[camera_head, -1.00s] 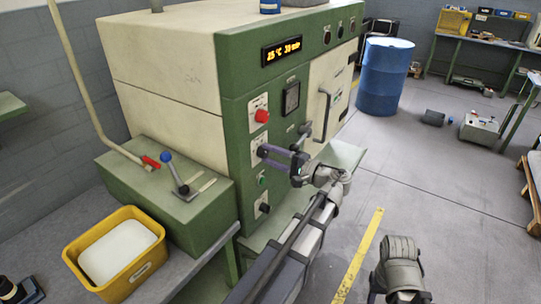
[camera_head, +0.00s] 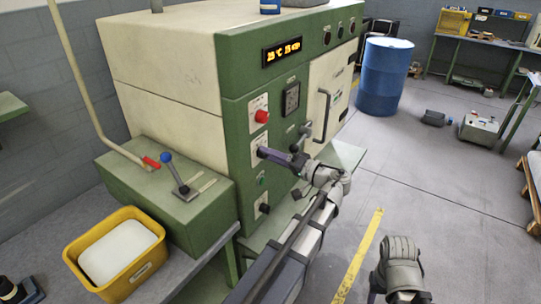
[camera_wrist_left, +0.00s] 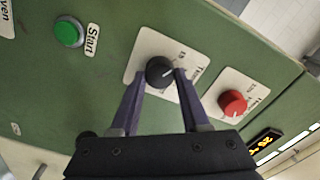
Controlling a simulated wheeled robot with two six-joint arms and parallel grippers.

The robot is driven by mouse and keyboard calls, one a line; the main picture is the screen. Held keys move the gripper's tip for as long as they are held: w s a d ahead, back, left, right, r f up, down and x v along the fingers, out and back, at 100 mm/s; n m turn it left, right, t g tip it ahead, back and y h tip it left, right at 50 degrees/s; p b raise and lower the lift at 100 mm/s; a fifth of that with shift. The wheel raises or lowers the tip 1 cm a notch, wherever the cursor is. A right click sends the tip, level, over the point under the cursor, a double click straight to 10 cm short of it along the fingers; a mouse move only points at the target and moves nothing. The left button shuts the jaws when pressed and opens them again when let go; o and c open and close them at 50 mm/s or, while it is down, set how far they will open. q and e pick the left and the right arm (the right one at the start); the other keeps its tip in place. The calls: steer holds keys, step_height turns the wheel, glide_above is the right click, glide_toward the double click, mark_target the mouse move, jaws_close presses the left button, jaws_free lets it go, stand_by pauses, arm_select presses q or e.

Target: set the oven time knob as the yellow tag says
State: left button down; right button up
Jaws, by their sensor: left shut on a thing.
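The green-and-cream oven (camera_head: 240,95) stands at centre in the head view. Its lit display (camera_head: 282,51) seems to read 25 °C and about 25 min, small and blurred. My left gripper (camera_head: 263,152) reaches its front panel; the fingers hide the knob there. In the left wrist view my left gripper (camera_wrist_left: 163,76) is shut on a black knob (camera_wrist_left: 159,69), one purple finger on each side. The knob's white pointer line aims up and right; its plate's lettering is too small to read fully. I cannot make out a yellow tag.
A red knob (camera_wrist_left: 232,102) sits close beside the gripper, and a green Start button (camera_wrist_left: 68,32) lies on the other side. The oven door handle (camera_head: 326,113) sticks out right of my arm. A yellow bin (camera_head: 115,255) stands at left.

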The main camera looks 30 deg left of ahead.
arm_select(q)
steer(key=shift+f, duration=0.1)
stand_by(0.4)
steer(key=shift+c, duration=2)
jaws_free()
steer(key=d, duration=0.8)
steer(key=shift+s, duration=0.3)
steer(key=shift+a, duration=0.1)
steer(key=s+d+f+m+h+p, duration=0.1)
steer(key=s+d+f+m+h, duration=0.1)
steer(key=s+d+f+h, duration=0.4)
steer(key=s+d+f+m+h, duration=0.2)
steer(key=f+m+h, duration=0.1)
steer(key=f, duration=0.5)
steer(key=s+d+f+m+g+h, duration=0.1)
steer(key=s+d+f+m+h, duration=0.1)
steer(key=d, duration=0.5)
steer(key=s+d+f+m+h, duration=0.1)
steer(key=s+d+f+h, duration=0.3)
steer(key=s+d+h, duration=0.1)
steer(key=shift+s+d+m+g+h+p, duration=0.4)
steer(key=shift+s+d, duration=0.15)
steer(key=shift+d, duration=0.55)
